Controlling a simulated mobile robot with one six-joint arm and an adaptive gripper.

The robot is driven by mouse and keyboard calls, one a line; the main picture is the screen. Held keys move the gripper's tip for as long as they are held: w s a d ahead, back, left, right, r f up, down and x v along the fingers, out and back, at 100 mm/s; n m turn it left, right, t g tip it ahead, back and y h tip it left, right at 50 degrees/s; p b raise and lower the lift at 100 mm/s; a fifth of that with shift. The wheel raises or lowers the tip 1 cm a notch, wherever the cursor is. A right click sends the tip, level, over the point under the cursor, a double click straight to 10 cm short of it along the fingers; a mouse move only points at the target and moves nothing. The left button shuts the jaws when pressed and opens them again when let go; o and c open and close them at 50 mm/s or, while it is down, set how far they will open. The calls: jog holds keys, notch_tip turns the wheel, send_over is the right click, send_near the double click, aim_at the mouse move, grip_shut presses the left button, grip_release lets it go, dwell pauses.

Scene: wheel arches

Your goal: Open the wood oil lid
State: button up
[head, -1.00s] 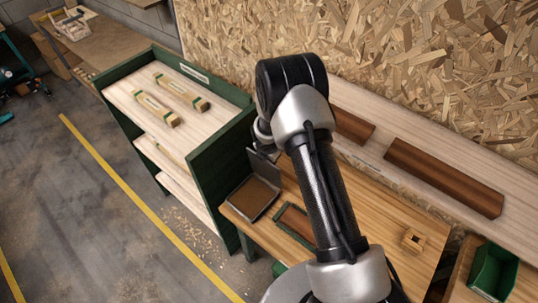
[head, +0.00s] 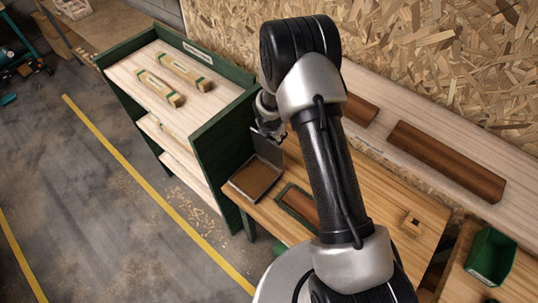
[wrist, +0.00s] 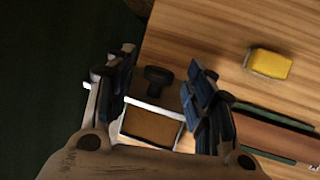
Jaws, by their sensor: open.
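The wood oil box (head: 235,189) is a dark, shallow container with brown contents, at the left end of the wooden bench. Its lid (head: 268,147) stands raised, about upright, at the box's back edge. In the wrist view the box (wrist: 152,126) shows its brown inside and a pale rim. The lid's dark knob (wrist: 157,77) sticks out behind it. My gripper (head: 268,127) is just above the lid, partly hidden by my arm. In the wrist view its fingers (wrist: 164,80) are apart, either side of the knob, holding nothing.
A green-edged tray with a brown wooden piece (head: 300,207) lies right of the box. A yellow block (wrist: 268,64) is on the bench in the wrist view. A green shelf unit (head: 222,135) stands close on the left. A small wooden square (head: 412,222) lies further right.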

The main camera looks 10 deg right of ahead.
jog(key=s+a, duration=0.4)
jog(key=s, duration=0.7)
jog(key=shift+a+f, duration=0.2)
jog(key=shift+s, duration=0.1)
